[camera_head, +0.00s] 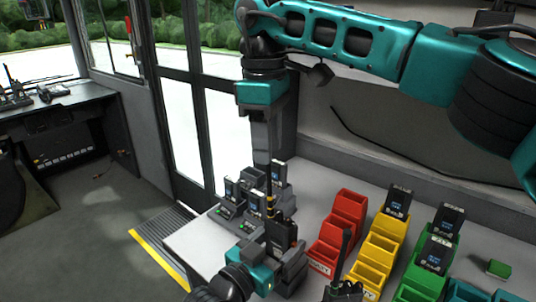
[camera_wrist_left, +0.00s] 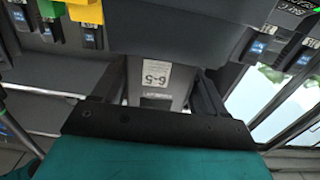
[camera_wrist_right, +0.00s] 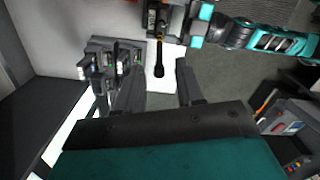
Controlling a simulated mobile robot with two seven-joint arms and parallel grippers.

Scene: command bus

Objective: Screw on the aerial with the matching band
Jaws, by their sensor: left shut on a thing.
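The black radio (camera_head: 280,236) stands upright at the near edge of the grey counter, held in my left gripper (camera_head: 272,262). In the left wrist view, the fingers (camera_wrist_left: 155,95) close on both sides of its grey body (camera_wrist_left: 170,97), which carries a white "6-5" label. A black aerial (camera_wrist_right: 158,62) with a yellowish band rises from the radio's top; whether it is fully seated I cannot tell. My right gripper (camera_wrist_right: 160,85) is open, pointing down over the aerial, with the aerial's tip showing between its fingers. In the head view, the right fingers (camera_head: 263,175) partly hide the aerial.
Charger stands with radios (camera_head: 230,198) sit just behind and left. Red bins (camera_head: 338,228), yellow bins (camera_head: 377,252) and green bins (camera_head: 428,270) fill the counter to the right, some holding radios. Another black aerial (camera_head: 345,245) stands near the front. A small green block (camera_head: 498,268) lies far right.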

